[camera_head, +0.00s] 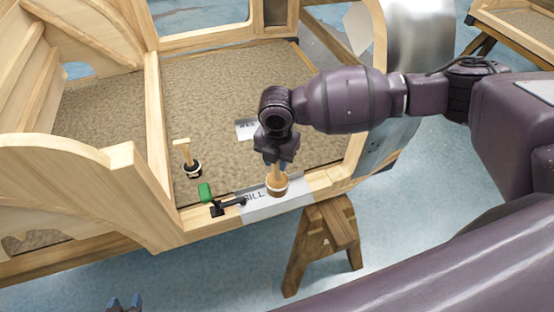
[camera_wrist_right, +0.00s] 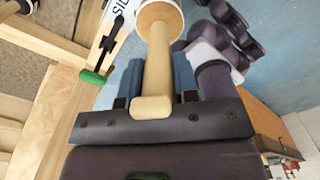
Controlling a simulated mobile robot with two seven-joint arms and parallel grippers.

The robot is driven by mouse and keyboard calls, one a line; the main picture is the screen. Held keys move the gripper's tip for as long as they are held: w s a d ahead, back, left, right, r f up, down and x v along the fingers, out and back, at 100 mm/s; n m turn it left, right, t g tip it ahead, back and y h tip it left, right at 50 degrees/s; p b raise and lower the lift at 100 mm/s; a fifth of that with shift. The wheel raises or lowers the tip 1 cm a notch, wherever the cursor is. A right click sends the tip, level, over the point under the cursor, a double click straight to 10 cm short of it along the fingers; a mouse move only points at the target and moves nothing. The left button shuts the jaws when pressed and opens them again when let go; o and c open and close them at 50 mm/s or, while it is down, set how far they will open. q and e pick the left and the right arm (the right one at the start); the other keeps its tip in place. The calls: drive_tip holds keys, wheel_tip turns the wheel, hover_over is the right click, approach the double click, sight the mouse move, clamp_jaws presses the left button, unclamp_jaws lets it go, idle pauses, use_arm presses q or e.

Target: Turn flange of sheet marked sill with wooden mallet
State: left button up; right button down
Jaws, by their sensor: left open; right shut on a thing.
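The metal sheet marked SILL (camera_head: 290,203) lies along the front wooden rail of the bodyframe; its lettering also shows in part in the right wrist view (camera_wrist_right: 117,12). My right gripper (camera_head: 280,158) is shut on the handle of a wooden mallet (camera_head: 277,185). The handle (camera_wrist_right: 158,75) runs between its blue fingers, with the round head away from the gripper. The mallet head is over the sheet, right of the lettering; I cannot tell whether it touches. My left gripper (camera_head: 124,303) is open at the bottom edge, apart from the frame. The flange is not clear.
A black clamp (camera_head: 228,206) with a green handle (camera_head: 205,192) sits on the rail at the sheet's left end. Another marked sheet (camera_head: 246,130) lies behind. A wooden trestle (camera_head: 325,240) stands below the rail.

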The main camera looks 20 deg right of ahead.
drive_tip(key=shift+s, duration=0.2)
drive_tip(key=s+a+r, duration=0.2)
drive_tip(key=s, duration=0.6)
drive_tip(key=shift+s+a, duration=0.15)
drive_tip(key=shift+a, duration=0.1)
